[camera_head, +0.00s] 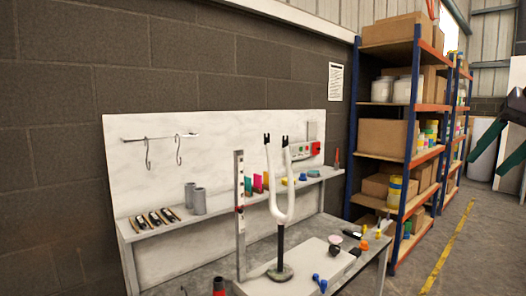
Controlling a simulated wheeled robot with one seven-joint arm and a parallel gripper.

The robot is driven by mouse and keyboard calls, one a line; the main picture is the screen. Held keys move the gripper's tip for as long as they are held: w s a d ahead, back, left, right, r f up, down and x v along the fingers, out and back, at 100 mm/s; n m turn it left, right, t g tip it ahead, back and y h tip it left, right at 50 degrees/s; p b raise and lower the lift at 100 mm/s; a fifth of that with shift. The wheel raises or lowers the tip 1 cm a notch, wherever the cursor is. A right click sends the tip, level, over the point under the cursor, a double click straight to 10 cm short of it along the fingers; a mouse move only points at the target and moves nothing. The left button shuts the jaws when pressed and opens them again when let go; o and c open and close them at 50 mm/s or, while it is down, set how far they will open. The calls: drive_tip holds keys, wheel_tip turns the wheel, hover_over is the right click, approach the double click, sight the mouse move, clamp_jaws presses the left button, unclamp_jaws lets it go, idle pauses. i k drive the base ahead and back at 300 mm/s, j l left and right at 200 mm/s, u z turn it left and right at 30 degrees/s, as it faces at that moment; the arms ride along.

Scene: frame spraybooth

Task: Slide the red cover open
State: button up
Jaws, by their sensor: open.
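A grey control box (301,151) with small green and red parts is fixed at the right end of the white back panel. A small red piece at its right end (316,148) looks like the red cover; it is too small to tell whether it is open or shut. My gripper (486,168) is at the right edge, partly cut off by the frame. Its two dark green fingers are spread apart with nothing seen between them. It is well to the right of the box in the picture, touching nothing that I can see.
A white fork (283,213) on a stand rises before the panel, its prong close to the box in view. An upright metal bar (239,220) stands left of it. Small items line the shelf and bench. Loaded shelving (408,130) stands right; the floor (480,240) beyond is clear.

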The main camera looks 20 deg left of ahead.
sight(317, 146)
drive_tip(key=u, duration=0.4)
drive_tip(key=i+l+u, duration=0.1)
drive_tip(key=i+l, duration=0.25)
drive_tip(key=i+l+u, duration=0.15)
drive_tip(key=i+l, duration=0.15)
drive_tip(key=i+l+u, duration=0.1)
drive_tip(key=i+l, duration=0.2)
drive_tip(key=l, duration=0.15)
drive_tip(key=i+l+u, duration=0.1)
drive_tip(key=i+l, duration=0.2)
drive_tip(key=l, duration=0.15)
drive_tip(key=i+l+u, duration=0.15)
drive_tip(key=l, duration=0.3)
drive_tip(key=i+l+u, duration=0.1)
drive_tip(key=i+l, duration=0.25)
drive_tip(key=l, duration=0.15)
drive_tip(key=i+l+u, duration=0.15)
drive_tip(key=l, duration=0.35)
drive_tip(key=i+l+u, duration=0.1)
drive_tip(key=i+l, duration=0.2)
drive_tip(key=l, duration=0.2)
